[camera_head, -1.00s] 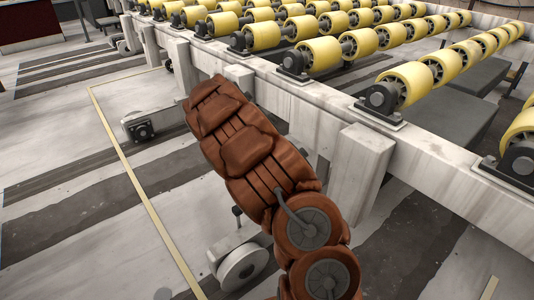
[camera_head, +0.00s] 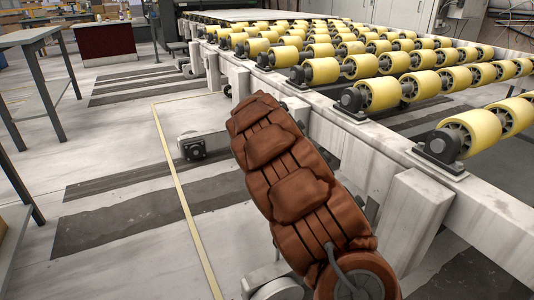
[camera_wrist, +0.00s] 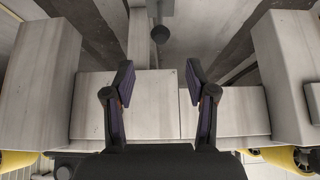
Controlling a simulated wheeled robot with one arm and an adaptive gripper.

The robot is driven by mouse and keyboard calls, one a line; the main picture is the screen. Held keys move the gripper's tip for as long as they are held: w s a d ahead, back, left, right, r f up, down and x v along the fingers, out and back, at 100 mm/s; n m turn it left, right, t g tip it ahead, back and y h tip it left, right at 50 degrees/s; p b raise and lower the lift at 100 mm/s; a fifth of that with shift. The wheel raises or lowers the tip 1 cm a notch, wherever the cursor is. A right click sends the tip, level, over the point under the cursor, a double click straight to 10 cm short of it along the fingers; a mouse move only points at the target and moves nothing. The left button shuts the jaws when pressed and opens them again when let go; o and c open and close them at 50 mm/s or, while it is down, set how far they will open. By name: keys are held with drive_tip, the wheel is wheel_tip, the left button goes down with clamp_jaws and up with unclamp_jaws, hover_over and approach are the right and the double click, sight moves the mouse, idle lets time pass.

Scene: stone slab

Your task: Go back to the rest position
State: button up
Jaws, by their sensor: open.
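In the wrist view, my gripper (camera_wrist: 160,88) is open, with its two dark fingers apart and nothing between them. Behind the fingers are a pale beam and the posts of the roller table's frame (camera_wrist: 150,118). My gripper does not show in the head view.
Rows of yellow rollers (camera_head: 378,94) fill the table's top. A grey floor (camera_head: 110,235) with dark strips and a yellow line (camera_head: 182,195) lies open on the left. A metal workbench (camera_head: 28,36) and a dark red cabinet (camera_head: 105,42) stand farther back.

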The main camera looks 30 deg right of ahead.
drive_tip(key=shift+r, duration=0.1)
drive_tip(key=s+a+r+n+y+p, duration=0.1)
drive_tip(key=s+a+r+n+p, duration=0.15)
drive_tip(key=s+r+p, duration=0.4)
drive_tip(key=s+a+r+n+y+p, duration=0.1)
drive_tip(key=s+a+r+p, duration=0.3)
drive_tip(key=r+p, duration=0.5)
drive_tip(key=s+a+r+n+p, duration=0.2)
drive_tip(key=s+a+r+p, duration=0.3)
drive_tip(key=r, duration=0.5)
drive_tip(key=s+a+r+n+y+p, duration=0.2)
drive_tip(key=s+a+r+n+p, duration=0.4)
drive_tip(key=s+p, duration=0.5)
drive_tip(key=s+a+r+n+g+y+p, duration=0.1)
drive_tip(key=s+a+r+n+y+p, duration=0.1)
drive_tip(key=s+a+r+n+p, duration=0.4)
drive_tip(key=s+a+r+p, duration=0.4)
drive_tip(key=s+r+p, duration=0.1)
drive_tip(key=s+r, duration=0.1)
drive_tip(key=shift+s+a+r+n+g+y, duration=0.3)
drive_tip(key=shift+a+r+n+y, duration=0.05)
drive_tip(key=shift+a+r+y, duration=0.1)
